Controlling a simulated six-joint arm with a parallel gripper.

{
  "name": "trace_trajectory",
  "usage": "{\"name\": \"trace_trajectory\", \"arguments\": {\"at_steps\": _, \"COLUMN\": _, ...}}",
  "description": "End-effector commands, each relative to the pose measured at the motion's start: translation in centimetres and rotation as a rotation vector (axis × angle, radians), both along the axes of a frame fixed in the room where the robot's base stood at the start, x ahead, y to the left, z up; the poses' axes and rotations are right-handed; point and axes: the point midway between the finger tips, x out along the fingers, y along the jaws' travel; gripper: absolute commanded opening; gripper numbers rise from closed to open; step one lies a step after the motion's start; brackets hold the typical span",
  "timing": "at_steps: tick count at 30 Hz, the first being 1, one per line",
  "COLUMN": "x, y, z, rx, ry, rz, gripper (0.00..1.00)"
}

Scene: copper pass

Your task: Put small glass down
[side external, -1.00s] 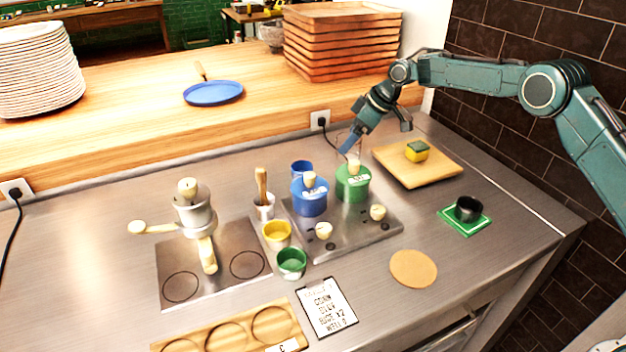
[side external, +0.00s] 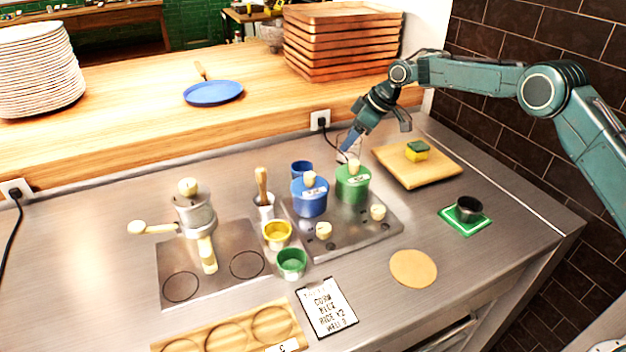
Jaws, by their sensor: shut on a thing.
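The small glass (side external: 354,152) is clear and hard to make out. It is behind the green lidded pot (side external: 352,185), near the back of the steel counter (side external: 110,240). My gripper (side external: 346,149) is shut on the glass from above. The pot hides the glass's lower part, so I cannot tell whether its base touches the counter.
A blue lidded pot (side external: 309,196) stands left of the green pot, with a blue cup (side external: 301,169) behind it. A wooden board (side external: 434,177) with a yellow and green sponge (side external: 417,151) lies to the right. A wall socket (side external: 320,119) is behind.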

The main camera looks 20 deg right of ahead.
Motion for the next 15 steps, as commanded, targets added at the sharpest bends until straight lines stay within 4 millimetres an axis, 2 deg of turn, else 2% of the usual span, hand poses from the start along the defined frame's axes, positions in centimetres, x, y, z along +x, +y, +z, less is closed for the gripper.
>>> {"name": "trace_trajectory", "arguments": {"at_steps": 8, "x": 0.1, "y": 0.0, "z": 0.6, "rx": 0.001, "ry": -0.003, "rz": 0.0, "gripper": 0.12}}
{"name": "trace_trajectory", "arguments": {"at_steps": 15, "x": 0.1, "y": 0.0, "z": 3.0, "rx": 0.0, "ry": -0.004, "rz": -0.001, "gripper": 0.12}}
